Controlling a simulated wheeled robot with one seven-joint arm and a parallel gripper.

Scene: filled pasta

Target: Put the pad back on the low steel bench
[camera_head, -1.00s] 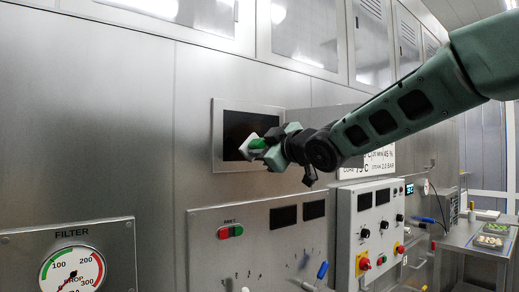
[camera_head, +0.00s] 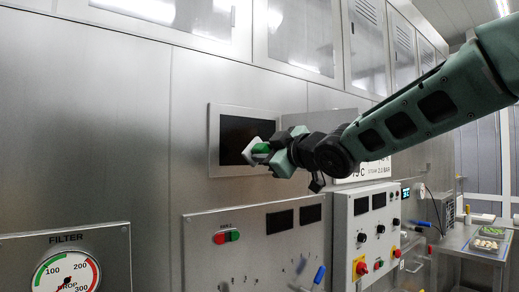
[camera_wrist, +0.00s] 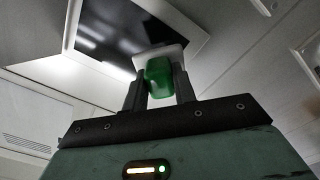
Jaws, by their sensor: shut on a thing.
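The pad has a green grip and a white face. In the head view the pad (camera_head: 262,149) is in my gripper (camera_head: 272,152), in front of the right part of a dark screen. In the wrist view the pad's green part (camera_wrist: 159,77) sits between both fingers of my gripper (camera_wrist: 158,88), with its white face (camera_wrist: 168,54) beyond, toward the screen. I cannot tell whether the pad touches the screen. A low steel bench (camera_head: 463,244) stands at the far right of the head view, partly cut by the control box.
The dark screen (camera_head: 232,134) in a pale frame is set in the steel wall; it also shows in the wrist view (camera_wrist: 110,35). Control panels with knobs (camera_head: 366,235) and blue-handled levers (camera_head: 319,274) jut out below. Trays of food (camera_head: 485,245) stand on the bench.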

